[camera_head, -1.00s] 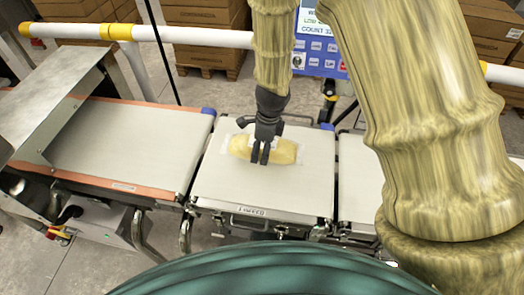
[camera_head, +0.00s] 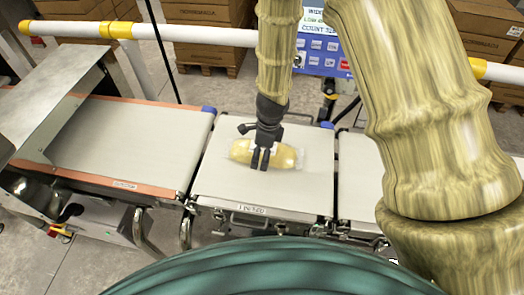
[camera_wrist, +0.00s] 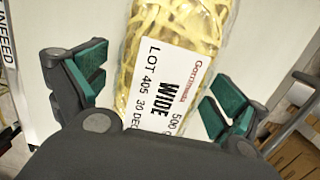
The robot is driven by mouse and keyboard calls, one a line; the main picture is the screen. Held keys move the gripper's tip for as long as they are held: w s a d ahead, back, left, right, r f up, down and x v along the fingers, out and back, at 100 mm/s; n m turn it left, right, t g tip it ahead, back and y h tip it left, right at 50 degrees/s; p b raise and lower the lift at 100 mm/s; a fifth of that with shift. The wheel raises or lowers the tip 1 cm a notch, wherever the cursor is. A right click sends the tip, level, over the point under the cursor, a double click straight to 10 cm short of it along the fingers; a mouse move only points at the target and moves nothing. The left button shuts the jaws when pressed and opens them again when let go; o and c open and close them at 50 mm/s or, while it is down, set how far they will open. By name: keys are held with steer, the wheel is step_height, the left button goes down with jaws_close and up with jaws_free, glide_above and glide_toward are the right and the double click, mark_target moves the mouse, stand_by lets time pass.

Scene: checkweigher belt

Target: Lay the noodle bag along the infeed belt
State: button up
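The noodle bag (camera_head: 282,157) is a clear pack of yellow noodles with a white label. It lies flat on the pale belt (camera_head: 220,180) in the middle, its long side running left to right along the belt. In the wrist view the belt carrying the bag (camera_wrist: 178,62) has an INFEED mark (camera_wrist: 6,35) at its edge. My gripper (camera_head: 259,164) is down over the bag's middle. In the wrist view my gripper (camera_wrist: 160,92) is open, its teal-padded fingers apart on either side of the bag, with gaps visible. The bag's near end is hidden by the gripper body.
An orange-edged belt (camera_head: 130,137) with a metal hood (camera_head: 62,95) stands to the left. Another pale belt (camera_head: 358,172) adjoins on the right, partly behind my arm. A control panel (camera_head: 322,55) and a white-yellow rail (camera_head: 190,35) stand behind. The belt around the bag is clear.

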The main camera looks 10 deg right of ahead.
stand_by(0.3)
steer(key=r+p, duration=0.3)
steer(key=r, duration=0.1)
steer(key=d+r+p, duration=0.1)
steer(key=r+p, duration=0.7)
steer(key=shift+s+d+r, duration=0.1)
steer(key=shift+s+d, duration=0.05)
steer(key=shift+s, duration=0.15)
stand_by(0.4)
